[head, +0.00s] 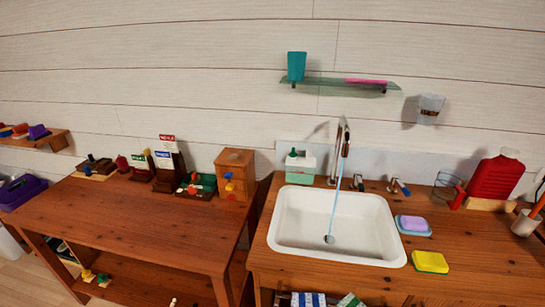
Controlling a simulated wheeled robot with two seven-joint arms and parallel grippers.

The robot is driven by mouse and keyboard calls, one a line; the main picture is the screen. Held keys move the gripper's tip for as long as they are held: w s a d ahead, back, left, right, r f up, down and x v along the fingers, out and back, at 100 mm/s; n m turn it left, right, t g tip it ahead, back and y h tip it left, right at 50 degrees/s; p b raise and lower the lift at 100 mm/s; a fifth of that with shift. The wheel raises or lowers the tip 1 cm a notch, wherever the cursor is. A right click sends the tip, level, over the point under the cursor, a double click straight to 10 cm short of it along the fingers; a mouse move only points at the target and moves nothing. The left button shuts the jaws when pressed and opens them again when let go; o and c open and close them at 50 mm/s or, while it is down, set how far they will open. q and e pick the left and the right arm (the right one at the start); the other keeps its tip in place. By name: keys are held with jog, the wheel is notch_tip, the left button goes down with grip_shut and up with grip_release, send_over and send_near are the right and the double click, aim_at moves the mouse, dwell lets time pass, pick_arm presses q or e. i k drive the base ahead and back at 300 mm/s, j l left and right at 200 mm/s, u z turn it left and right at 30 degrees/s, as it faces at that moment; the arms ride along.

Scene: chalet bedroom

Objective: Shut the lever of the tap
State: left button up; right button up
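The tap (344,150) is a tall, thin metal spout standing behind the white sink (283,238). A thin blue stream of water (336,205) runs from it down to the drain (329,239). To the right of the spout, on the wooden counter, stand two small metal fittings that look like levers: a plain one (358,182) and one with a blue part (399,187). Which way each lever is turned is too small to tell. Neither of my grippers shows in the head view.
A green-and-white dispenser (300,167) stands left of the tap. A glass shelf (325,82) hangs above. The left table (130,228) is mostly clear in front.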

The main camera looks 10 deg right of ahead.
aim_at(395, 179)
jog(key=z, duration=1.35)
